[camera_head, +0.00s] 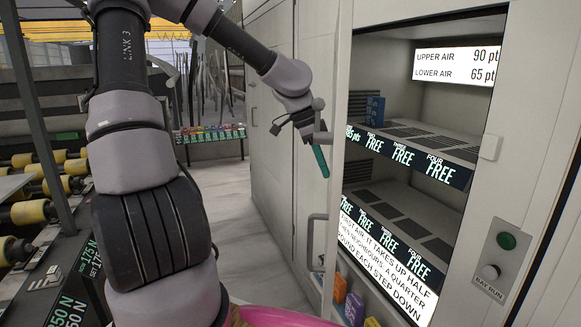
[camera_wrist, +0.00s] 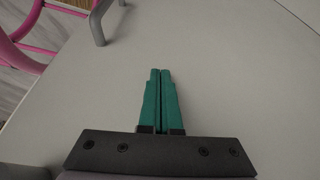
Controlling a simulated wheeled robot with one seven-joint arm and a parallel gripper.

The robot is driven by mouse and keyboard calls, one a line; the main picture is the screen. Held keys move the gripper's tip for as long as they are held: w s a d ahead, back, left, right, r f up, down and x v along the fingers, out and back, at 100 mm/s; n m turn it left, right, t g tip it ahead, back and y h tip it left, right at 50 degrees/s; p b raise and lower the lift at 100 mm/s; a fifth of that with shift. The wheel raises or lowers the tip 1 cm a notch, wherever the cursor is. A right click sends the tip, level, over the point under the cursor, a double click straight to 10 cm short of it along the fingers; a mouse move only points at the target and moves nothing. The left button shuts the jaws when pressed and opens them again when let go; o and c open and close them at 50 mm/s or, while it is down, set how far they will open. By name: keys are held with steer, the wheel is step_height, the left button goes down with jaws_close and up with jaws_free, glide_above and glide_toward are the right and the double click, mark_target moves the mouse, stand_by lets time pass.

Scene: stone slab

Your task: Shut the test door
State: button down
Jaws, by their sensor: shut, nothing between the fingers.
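The test door (camera_head: 322,60) is a pale panel standing open at the left of the lit cabinet opening, seen steeply from the side in the head view. Its grey bar handle (camera_head: 313,243) is low on its outer face. My gripper (camera_head: 324,173) has green fingers, which are shut and empty. It is beside the door's outer face, above the handle. In the wrist view the shut fingertips (camera_wrist: 160,72) point over a pale flat panel (camera_wrist: 230,60), with a grey handle (camera_wrist: 97,22) at upper left. I cannot tell whether the fingers touch the panel.
The cabinet holds two slotted shelves (camera_head: 440,140) with lit labels. A green button (camera_head: 507,241) is on the right frame. Colourful blocks (camera_head: 354,308) are at the bottom of the opening. A pink curved thing (camera_head: 275,317) is at the bottom edge. Yellow rollers (camera_head: 30,212) are at left.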

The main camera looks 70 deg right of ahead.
steer(key=shift+s+d+r+n+t+h, duration=0.25)
steer(key=shift+s+d+n, duration=1.25)
steer(key=shift+s, duration=2.25)
steer(key=shift+s+d+f+n+t+h, duration=0.15)
steer(key=shift+s+d+n+h, duration=0.35)
steer(key=shift+s+d, duration=2.5)
steer(key=shift+s+d+n+t+h, duration=0.2)
steer(key=shift+s+d+n, duration=0.95)
steer(key=shift+s, duration=3.3)
steer(key=shift+s+d+r, duration=0.1)
